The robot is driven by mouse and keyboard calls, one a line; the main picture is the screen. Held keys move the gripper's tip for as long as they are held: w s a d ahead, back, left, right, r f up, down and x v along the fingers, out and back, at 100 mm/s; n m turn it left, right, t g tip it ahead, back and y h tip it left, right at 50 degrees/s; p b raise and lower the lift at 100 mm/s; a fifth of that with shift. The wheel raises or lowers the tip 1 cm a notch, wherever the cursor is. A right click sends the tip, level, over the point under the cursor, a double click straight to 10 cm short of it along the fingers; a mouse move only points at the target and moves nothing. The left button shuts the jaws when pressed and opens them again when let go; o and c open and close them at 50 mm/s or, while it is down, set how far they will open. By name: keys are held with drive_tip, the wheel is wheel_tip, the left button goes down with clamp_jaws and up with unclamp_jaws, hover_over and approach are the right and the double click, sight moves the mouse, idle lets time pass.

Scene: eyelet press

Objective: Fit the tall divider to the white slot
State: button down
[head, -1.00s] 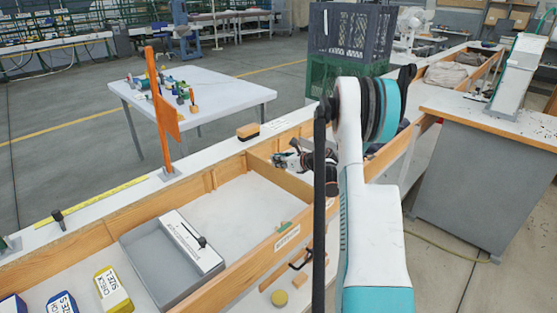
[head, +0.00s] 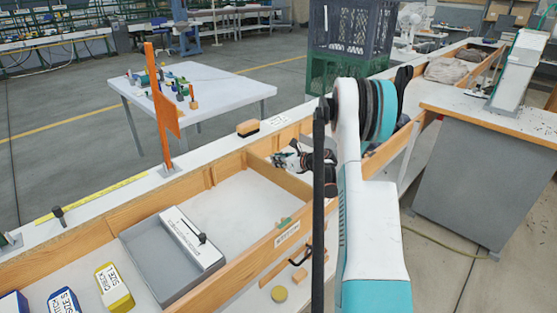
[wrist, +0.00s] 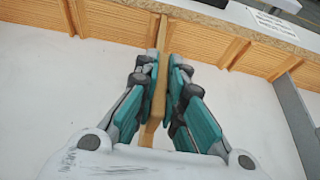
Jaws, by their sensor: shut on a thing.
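My gripper (head: 290,159) is shut on a thin wooden divider, seen nearly edge-on between the teal fingers in the wrist view (wrist: 156,105). The divider's far end reaches up to the bin's ribbed wooden wall (wrist: 100,32), close to a rib; I cannot tell whether it is seated. In the head view, a wooden panel (head: 278,177) crosses the bin just below my gripper and looks like this divider. Wooden ribs along the wall form slots. I cannot make out a white marking on a slot; a white label (wrist: 274,22) lies on the rim, right of the divider.
A grey tray (head: 140,252) with a white piece stands in the bin. Yellow and blue blocks (head: 113,288) lie at the lower left. A brush (head: 248,128) and an orange upright (head: 158,100) stand on the rim. The white floor beside the divider is clear.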

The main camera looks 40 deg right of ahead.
drive_tip(key=shift+f, duration=0.8)
drive_tip(key=c, duration=1.6)
unclamp_jaws()
drive_tip(key=shift+r+p, duration=1.2)
drive_tip(key=shift+r, duration=1.35)
